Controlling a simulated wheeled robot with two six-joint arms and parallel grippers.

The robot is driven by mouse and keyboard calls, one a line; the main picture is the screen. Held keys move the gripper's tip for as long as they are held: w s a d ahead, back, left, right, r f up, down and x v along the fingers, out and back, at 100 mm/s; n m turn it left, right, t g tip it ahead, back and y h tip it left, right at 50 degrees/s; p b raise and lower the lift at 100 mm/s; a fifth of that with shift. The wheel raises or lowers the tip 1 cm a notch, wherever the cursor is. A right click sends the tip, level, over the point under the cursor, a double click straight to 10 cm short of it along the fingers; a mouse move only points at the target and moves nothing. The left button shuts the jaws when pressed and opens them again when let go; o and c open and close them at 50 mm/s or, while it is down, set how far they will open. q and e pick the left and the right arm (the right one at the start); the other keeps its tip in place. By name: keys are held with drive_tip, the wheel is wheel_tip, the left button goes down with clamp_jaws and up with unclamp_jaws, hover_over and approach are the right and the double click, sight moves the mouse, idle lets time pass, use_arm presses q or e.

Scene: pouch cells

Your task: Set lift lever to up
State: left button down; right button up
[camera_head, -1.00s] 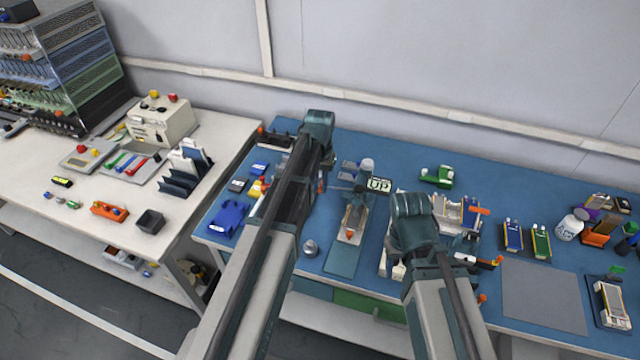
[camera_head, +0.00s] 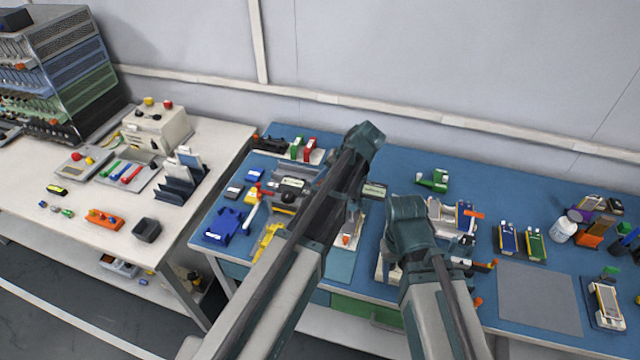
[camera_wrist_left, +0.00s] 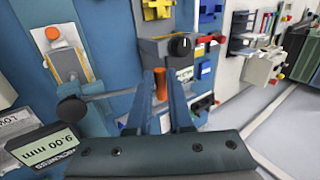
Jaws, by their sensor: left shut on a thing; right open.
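The thickness gauge shows in the left wrist view: its display (camera_wrist_left: 45,150) reads 9.00 mm upside down. A thin grey rod, which looks like the lift lever (camera_wrist_left: 112,95), runs from a dark round knob (camera_wrist_left: 72,109) to my left fingers. My left gripper (camera_wrist_left: 163,90) is shut on its orange end (camera_wrist_left: 161,78). In the head view the gauge display (camera_head: 374,190) shows just right of my left arm, which hides the lever and most of the gauge. My right gripper (camera_head: 390,256) is open, largely hidden under its wrist, over the right part of the blue bench.
A grey device with a black dial (camera_wrist_left: 180,46) stands close beyond my left fingers. A blue holder (camera_head: 224,226) lies at the bench's left. The grey mat (camera_head: 540,298) at right is clear.

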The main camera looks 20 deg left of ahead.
idle(0.4)
use_arm(q)
drive_tip(key=c, duration=0.8)
unclamp_jaws()
drive_tip(key=shift+r, duration=0.15)
drive_tip(key=shift+p+v, duration=5.9)
drive_tip(key=shift+v, duration=0.95)
drive_tip(key=s+a+f+h, duration=0.2)
drive_tip(key=s+a+h, duration=0.1)
drive_tip(key=s, duration=0.5)
drive_tip(key=s+a+f+h, duration=0.2)
drive_tip(key=s+a+h, duration=0.1)
drive_tip(key=s, duration=0.4)
drive_tip(key=s+d+f+m+b, duration=0.1)
drive_tip(key=s+d+f+b, duration=0.1)
drive_tip(key=d+b, duration=0.1)
drive_tip(key=s+d+f+m+b, duration=0.1)
drive_tip(key=s+d+f+b, duration=0.1)
drive_tip(key=d+f+b, duration=0.1)
drive_tip(key=s+d+f+m+b, duration=0.1)
drive_tip(key=s+d+f+b, duration=0.1)
drive_tip(key=d, duration=0.3)
drive_tip(key=shift+f+y+b, duration=0.4)
drive_tip(key=shift+f, duration=0.15)
